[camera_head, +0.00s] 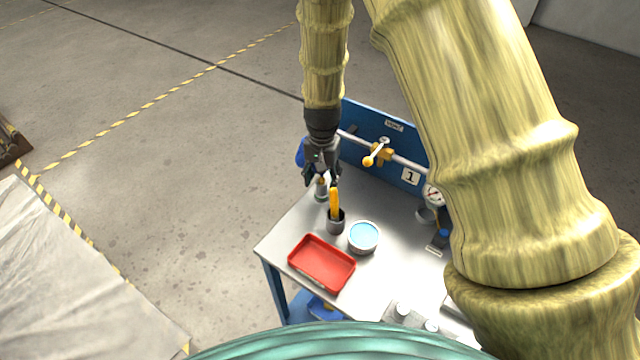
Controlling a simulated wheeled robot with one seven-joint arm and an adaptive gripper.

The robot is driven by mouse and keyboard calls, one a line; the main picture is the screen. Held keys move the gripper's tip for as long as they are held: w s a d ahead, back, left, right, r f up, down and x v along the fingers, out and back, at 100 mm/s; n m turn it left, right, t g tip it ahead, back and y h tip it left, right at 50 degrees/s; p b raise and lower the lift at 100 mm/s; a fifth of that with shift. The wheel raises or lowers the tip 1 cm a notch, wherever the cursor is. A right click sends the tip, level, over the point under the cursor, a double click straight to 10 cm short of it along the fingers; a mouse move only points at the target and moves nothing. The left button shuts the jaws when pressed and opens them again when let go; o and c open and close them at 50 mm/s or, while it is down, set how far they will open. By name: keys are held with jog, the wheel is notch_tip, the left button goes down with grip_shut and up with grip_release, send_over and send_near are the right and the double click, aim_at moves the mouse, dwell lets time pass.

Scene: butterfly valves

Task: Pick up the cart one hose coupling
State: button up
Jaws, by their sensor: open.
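The cart marked 1 (289,222) has a grey top and a blue back panel (352,117). My gripper (322,180) points down over the cart's far left corner, and its fingers look apart. A small metallic cylindrical piece (321,195), which looks like the hose coupling, stands upright right below and between the fingertips. Its upper part is partly hidden by the fingers. I cannot tell whether the fingers touch it.
A dark cup (336,226) with a yellow-handled item stands just in front of the gripper. A bowl with blue contents (363,237) and a red tray (321,263) are nearer. A pipe with an orange-handled valve (377,154) and a gauge (433,194) are at the panel.

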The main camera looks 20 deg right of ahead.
aim_at(322, 183)
jog(key=shift+s+f, duration=0.1)
jog(key=shift+s, duration=0.2)
jog(key=f, duration=0.1)
jog(key=w+f+p, duration=0.1)
jog(key=f, duration=0.1)
jog(key=shift+s+r, duration=0.2)
jog(key=shift+s, duration=0.1)
jog(key=shift+w+f, duration=0.2)
jog(key=c, duration=0.7)
jog(key=shift+s+r, duration=0.1)
jog(key=shift+r, duration=0.05)
jog(key=c, duration=0.4)
